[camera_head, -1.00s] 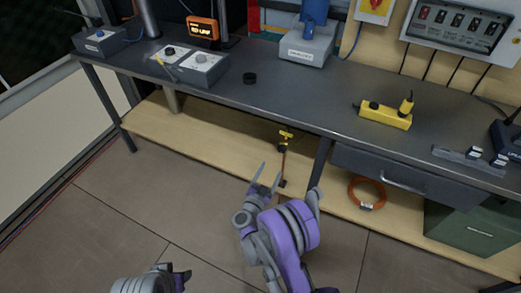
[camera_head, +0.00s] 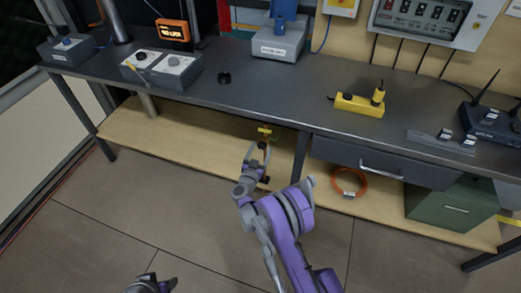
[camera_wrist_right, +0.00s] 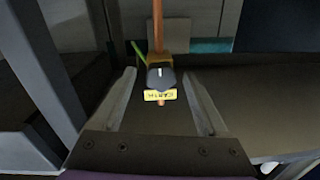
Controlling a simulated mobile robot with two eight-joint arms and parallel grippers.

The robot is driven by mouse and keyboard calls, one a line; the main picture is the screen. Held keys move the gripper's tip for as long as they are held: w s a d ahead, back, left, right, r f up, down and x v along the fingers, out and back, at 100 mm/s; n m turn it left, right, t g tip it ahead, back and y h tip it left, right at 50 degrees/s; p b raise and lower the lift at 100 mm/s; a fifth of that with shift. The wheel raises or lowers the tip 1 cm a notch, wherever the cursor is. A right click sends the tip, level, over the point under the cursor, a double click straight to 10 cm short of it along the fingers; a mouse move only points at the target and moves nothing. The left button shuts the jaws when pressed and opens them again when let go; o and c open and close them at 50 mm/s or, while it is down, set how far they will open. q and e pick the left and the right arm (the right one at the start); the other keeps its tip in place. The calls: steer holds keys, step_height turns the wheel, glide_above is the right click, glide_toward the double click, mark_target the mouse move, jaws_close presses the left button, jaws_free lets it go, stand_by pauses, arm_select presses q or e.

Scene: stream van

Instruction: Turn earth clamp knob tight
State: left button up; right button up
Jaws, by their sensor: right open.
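The earth clamp knob (camera_wrist_right: 160,77) is dark with a white pointer mark. It sits on an orange-brown clamp on an upright copper-coloured rod (camera_wrist_right: 158,22), above a yellow EARTH label (camera_wrist_right: 160,96). In the right wrist view the knob lies between the two finger tips, with a visible gap on each side. In the head view my right gripper (camera_head: 257,152) is open below the workbench edge, in front of the rod and partly hiding it. A small yellow fitting (camera_head: 265,131) shows just above it. My left gripper (camera_head: 155,285) is only partly visible at the bottom edge.
The workbench (camera_head: 240,105) overhangs the clamp, with a wooden lower shelf (camera_head: 180,140) behind. A bench leg (camera_head: 300,157), a drawer (camera_head: 380,165) and an orange cable coil (camera_head: 349,184) are to the right. The floor in front is clear.

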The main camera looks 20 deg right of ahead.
steer(key=shift+w+d, duration=0.1)
steer(key=shift+w, duration=0.05)
jaws_close()
steer(key=shift+f+n+b, duration=0.2)
steer(key=shift+n+b, duration=0.2)
steer(key=shift+b, duration=0.3)
steer(key=shift+r+n, duration=0.15)
steer(key=shift+n, duration=0.15)
jaws_free()
